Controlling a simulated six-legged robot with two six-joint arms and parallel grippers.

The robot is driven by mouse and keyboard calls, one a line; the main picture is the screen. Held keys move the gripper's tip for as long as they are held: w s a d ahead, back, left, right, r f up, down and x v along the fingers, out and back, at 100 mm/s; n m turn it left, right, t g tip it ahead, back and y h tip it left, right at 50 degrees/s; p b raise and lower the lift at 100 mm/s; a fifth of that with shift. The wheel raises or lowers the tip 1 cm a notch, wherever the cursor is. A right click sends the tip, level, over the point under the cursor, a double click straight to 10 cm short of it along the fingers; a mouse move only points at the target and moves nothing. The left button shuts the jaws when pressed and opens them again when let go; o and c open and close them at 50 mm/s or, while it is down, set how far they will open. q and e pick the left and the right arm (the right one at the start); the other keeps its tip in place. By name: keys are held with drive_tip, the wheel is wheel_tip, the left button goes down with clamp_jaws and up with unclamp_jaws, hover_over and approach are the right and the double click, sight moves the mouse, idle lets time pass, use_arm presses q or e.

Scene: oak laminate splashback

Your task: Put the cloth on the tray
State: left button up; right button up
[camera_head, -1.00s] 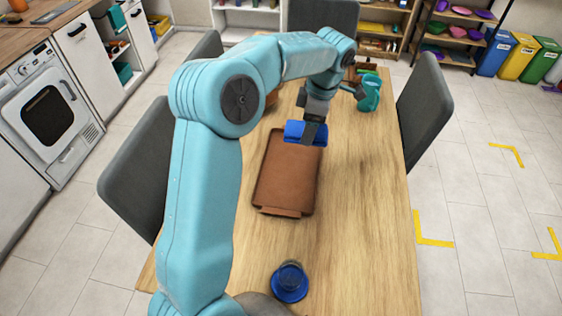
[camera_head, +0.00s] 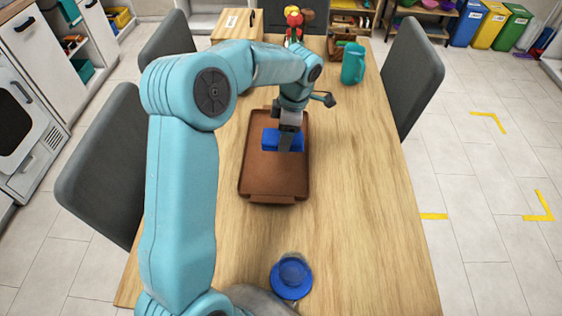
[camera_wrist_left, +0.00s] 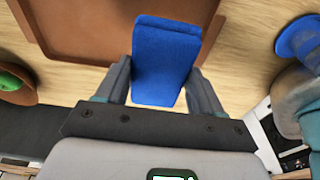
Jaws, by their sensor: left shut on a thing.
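The blue folded cloth (camera_head: 270,141) is between the fingers of my left gripper (camera_head: 287,142), which is shut on it. It also shows between the fingers in the left wrist view (camera_wrist_left: 165,62). The brown tray (camera_head: 274,182) lies on the wooden table, with the cloth over its far half in the head view. I cannot tell whether the cloth touches the tray. The tray also shows behind the cloth in the left wrist view (camera_wrist_left: 95,30). My right gripper is not in view.
A blue cup on a saucer (camera_head: 291,279) stands near the table's front. A teal jug (camera_head: 353,63) and a wooden box (camera_head: 237,24) are at the far end. Grey chairs (camera_head: 413,75) flank the table. The table right of the tray is clear.

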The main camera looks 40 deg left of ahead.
use_arm(q)
hover_over(284, 174)
wheel_tip(284, 174, down, 5)
drive_tip(key=f, duration=0.2)
drive_tip(key=f+p, duration=0.1)
drive_tip(key=f, duration=0.5)
drive_tip(key=shift+d+f, duration=0.2)
drive_tip(key=shift+d, duration=0.15)
drive_tip(key=shift+a+f, duration=0.15)
drive_tip(key=shift+f, duration=0.15)
drive_tip(key=shift+w+f, duration=0.1)
drive_tip(key=shift+w, duration=0.1)
drive_tip(key=shift+s, duration=0.1)
drive_tip(key=o, duration=0.8)
drive_tip(key=shift+c, duration=0.2)
drive_tip(key=o, duration=0.3)
drive_tip(key=shift+f, duration=0.1)
drive_tip(key=shift+o, duration=0.2)
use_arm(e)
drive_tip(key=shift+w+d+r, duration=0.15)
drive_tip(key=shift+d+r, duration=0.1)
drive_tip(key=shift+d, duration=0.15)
